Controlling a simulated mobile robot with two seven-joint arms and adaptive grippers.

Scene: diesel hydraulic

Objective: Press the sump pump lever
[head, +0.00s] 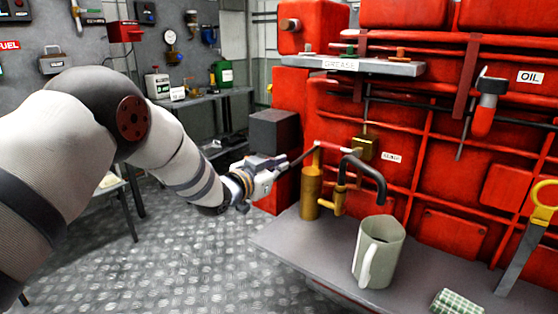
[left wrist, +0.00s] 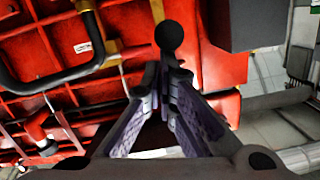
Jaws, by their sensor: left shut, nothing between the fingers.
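The sump pump is a brass cylinder (head: 311,192) standing on the grey shelf against the red engine block. Its thin dark lever (head: 300,158) slopes down to the left from the top of the pump. My left gripper (head: 280,164) is at the lever's outer end, shut and empty. In the left wrist view, a round black knob (left wrist: 169,33) shows just beyond the closed fingertips (left wrist: 168,66). I cannot tell whether they touch it. The rest of the lever is hidden there. My right gripper is not in view.
A brass spout with a curved black pipe (head: 378,178) stands right of the pump. A grey-green jug (head: 379,252) stands on the shelf (head: 300,250) in front of it. A dark grey box (head: 274,131) is behind the gripper. Open floor lies to the left.

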